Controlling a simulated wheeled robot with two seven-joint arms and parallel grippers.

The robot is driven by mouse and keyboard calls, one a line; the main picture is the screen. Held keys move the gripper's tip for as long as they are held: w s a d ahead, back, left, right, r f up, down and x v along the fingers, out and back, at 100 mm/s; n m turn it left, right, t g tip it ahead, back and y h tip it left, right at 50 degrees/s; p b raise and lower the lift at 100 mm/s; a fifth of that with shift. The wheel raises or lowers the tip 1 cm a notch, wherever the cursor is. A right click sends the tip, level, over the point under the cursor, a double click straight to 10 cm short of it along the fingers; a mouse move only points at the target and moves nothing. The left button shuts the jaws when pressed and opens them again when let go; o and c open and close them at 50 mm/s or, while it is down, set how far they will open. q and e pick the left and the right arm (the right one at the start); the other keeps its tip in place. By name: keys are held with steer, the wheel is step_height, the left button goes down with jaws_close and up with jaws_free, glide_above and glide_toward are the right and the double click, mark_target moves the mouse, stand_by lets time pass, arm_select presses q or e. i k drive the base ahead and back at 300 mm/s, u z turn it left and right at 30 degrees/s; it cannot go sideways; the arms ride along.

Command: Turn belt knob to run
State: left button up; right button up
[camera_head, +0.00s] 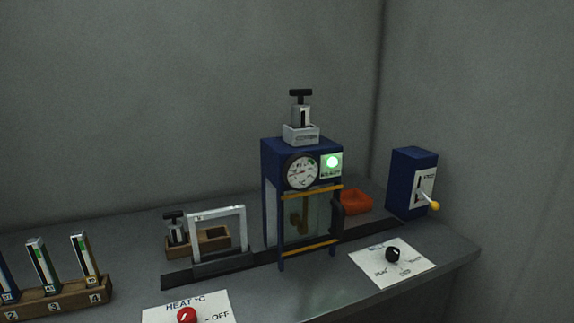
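A black knob (393,254) sits on a white labelled plate (408,266) at the right front of the bench. The lettering around it is too small to read surely. A dark belt (190,277) runs along the bench, through a silver frame (217,214) and under a blue machine (302,152) with a dial and a lit green lamp. A red knob (187,315) on a plate marked HEAT °C and OFF is at the bottom edge. Neither of my grippers shows in the head view.
A blue box with a yellow-tipped lever (434,205) stands right of the black knob. An orange tray (356,202) lies behind it. A wooden rack (60,301) with numbered slots is at the left. Bare bench lies between the two plates.

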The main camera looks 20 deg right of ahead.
mark_target(392, 254)
steer(key=z, duration=1.4)
steer(key=k, duration=1.25)
steer(key=z, duration=0.6)
steer(key=i, duration=1.45)
steer(key=u, duration=0.55)
